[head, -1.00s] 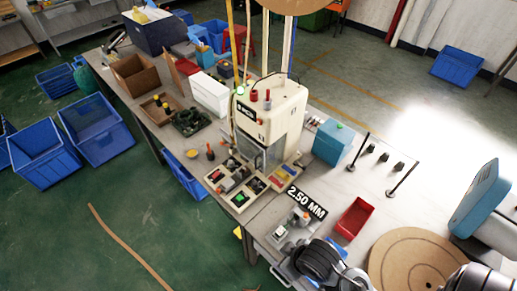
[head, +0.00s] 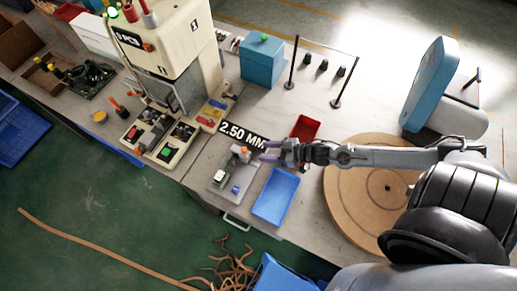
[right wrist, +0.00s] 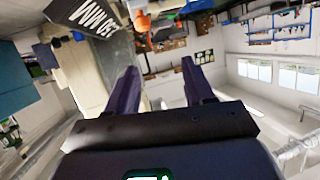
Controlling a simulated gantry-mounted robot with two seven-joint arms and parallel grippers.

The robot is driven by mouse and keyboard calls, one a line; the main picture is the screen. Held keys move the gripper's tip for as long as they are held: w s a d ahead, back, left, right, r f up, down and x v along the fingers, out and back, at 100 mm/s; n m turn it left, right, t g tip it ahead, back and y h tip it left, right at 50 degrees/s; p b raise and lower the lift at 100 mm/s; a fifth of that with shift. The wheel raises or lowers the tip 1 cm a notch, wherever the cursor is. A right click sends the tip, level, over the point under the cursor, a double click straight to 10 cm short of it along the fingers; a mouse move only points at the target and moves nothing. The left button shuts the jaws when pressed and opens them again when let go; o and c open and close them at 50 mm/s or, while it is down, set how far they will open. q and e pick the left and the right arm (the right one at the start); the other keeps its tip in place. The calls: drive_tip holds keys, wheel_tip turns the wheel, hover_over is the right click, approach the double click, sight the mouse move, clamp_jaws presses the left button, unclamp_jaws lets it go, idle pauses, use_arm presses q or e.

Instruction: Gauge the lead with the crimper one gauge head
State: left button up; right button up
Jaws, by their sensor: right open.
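A small grey gauge fixture (head: 233,176) with an orange knob (head: 244,150) stands near the table's front edge, beside a black "2.50 MM" sign (head: 242,136). My right gripper (head: 272,151) reaches in from the right, just right of the knob, pointing left. In the right wrist view its two dark fingers (right wrist: 160,90) are spread with nothing between them. The orange knob (right wrist: 141,22) and the sign (right wrist: 84,14) show beyond them. I cannot make out a lead at the fixture. My left gripper is not in view.
A blue tray (head: 275,197) lies just below the gripper, and a red bin (head: 304,128) behind the forearm. A round brown board (head: 345,205) lies under my right arm. A cream machine (head: 165,45) and a button panel (head: 160,135) stand left. Brown strips (head: 235,268) lie at the bottom.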

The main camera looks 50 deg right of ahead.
sight(244, 149)
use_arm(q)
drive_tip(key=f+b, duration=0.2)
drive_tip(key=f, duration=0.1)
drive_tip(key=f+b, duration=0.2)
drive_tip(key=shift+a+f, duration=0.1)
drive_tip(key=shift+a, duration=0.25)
use_arm(e)
drive_tip(key=shift+n+g, duration=0.3)
drive_tip(key=shift+n, duration=0.2)
drive_tip(key=w+a+f, duration=0.1)
drive_tip(key=w+f, duration=0.1)
drive_tip(key=w, duration=0.1)
drive_tip(key=w+a+f, duration=0.1)
drive_tip(key=w+f, duration=0.1)
drive_tip(key=w, duration=0.1)
drive_tip(key=w+a+f, duration=0.1)
drive_tip(key=w+f, duration=0.2)
drive_tip(key=shift+w, duration=0.3)
